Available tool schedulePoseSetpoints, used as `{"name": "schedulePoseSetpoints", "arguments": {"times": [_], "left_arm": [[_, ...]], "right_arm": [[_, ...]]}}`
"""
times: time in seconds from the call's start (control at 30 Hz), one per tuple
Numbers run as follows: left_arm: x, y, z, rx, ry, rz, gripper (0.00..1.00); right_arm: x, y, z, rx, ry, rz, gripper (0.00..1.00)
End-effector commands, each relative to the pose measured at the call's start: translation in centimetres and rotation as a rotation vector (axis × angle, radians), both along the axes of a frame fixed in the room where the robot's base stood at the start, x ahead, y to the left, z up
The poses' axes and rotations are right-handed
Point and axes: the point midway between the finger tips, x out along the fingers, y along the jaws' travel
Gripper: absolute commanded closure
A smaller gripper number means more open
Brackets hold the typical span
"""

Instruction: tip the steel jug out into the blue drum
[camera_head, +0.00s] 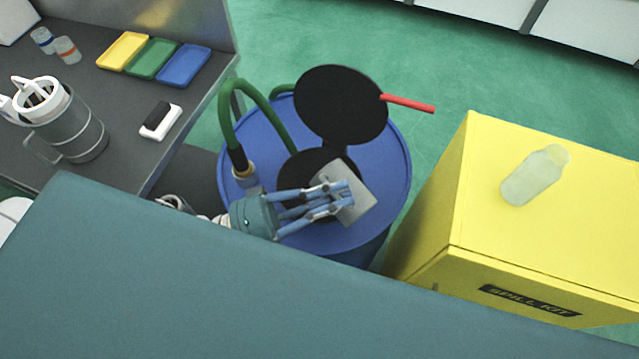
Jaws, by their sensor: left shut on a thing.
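The blue drum (391,180) stands on the floor in the middle, with a black round opening (310,163) in its top. A round black lid (341,104) with a red handle (408,103) stands raised at its far side. My left gripper (335,200) is over the drum top, shut on a pale grey, square-faced thing (357,205). The fingers hide part of it and it partly covers the opening. A grey metal jug with a handle (82,137) stands upright on the dark table at left. My right gripper is not in view.
A green hose (229,110) arches to the drum's left edge. A yellow spill kit box (480,200) with a clear bottle (532,177) stands right.

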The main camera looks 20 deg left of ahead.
Motion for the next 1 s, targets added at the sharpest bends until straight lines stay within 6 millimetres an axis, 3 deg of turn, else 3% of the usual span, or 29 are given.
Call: {"name": "schedulePoseSetpoints", "arguments": {"times": [1.0], "left_arm": [[-0.2,0.8,0.0,-0.077,0.038,-0.001,1.0]], "right_arm": [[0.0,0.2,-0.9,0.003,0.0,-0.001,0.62]]}}
